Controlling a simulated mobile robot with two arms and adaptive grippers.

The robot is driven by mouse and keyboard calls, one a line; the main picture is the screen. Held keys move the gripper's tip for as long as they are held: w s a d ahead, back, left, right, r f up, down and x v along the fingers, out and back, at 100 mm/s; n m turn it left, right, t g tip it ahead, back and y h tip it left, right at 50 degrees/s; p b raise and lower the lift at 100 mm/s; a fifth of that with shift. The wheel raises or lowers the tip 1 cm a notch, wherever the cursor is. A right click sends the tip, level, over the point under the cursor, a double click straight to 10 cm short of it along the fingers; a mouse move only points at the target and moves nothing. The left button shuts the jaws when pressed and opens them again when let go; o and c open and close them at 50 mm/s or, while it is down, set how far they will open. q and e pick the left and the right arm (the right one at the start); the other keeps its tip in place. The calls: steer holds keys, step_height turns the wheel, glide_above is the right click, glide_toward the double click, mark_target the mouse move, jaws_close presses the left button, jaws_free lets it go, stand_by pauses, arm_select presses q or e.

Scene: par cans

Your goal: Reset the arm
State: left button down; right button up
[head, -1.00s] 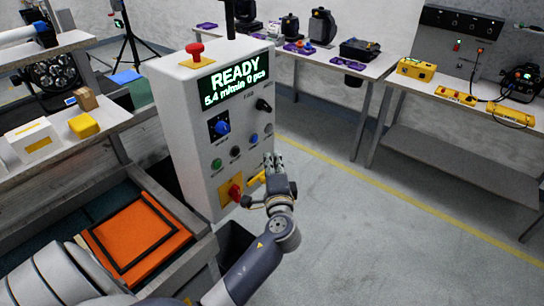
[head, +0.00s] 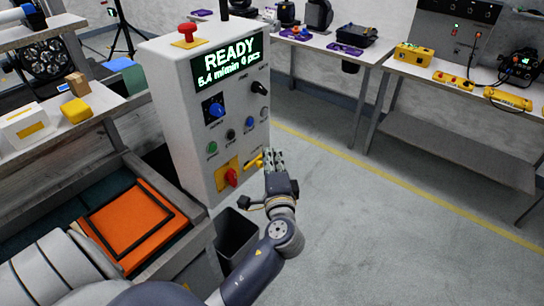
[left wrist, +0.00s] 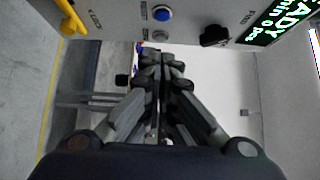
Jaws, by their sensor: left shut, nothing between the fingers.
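My left gripper (head: 274,158) is shut and empty in the head view, just right of the lower front of the white control cabinet (head: 178,120). Its shut fingers also show in the left wrist view (left wrist: 162,62). The cabinet's display (head: 230,60) reads READY. The left wrist view shows the blue button (left wrist: 162,14) and black knob (left wrist: 214,36). My right gripper does not show.
A red mushroom button (head: 187,31) tops the cabinet. An orange panel with a black frame (head: 130,226) lies at the lower left. A dark bin (head: 236,238) stands below the cabinet. Benches with equipment line the back wall. The grey floor (head: 370,220) to the right is clear.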

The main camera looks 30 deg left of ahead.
arm_select(q)
steer(key=s+d+f+g+h, duration=0.2)
steer(key=d+f+h, duration=0.1)
steer(key=f, duration=0.9)
steer(key=s+d+f+g+h, duration=0.1)
steer(key=s+d+f+h, duration=0.15)
steer(key=f, duration=0.95)
steer(key=s+d+f+g+h, duration=0.2)
steer(key=s+f+h, duration=0.1)
steer(key=f, duration=1)
steer(key=s+d+f+n+g+h, duration=0.25)
steer(key=s+f+g, duration=0.25)
steer(key=s+f, duration=1.3)
steer(key=s+f+n+g, duration=0.1)
steer(key=s+f+n, duration=0.1)
steer(key=s, duration=0.7)
steer(key=s+f+n+g, duration=0.1)
steer(key=s+f+n, duration=0.2)
steer(key=s, duration=0.7)
steer(key=shift+s+a+g+h, duration=0.25)
steer(key=shift+g+h, duration=0.05)
steer(key=shift+g, duration=0.1)
steer(key=shift+f, duration=0.1)
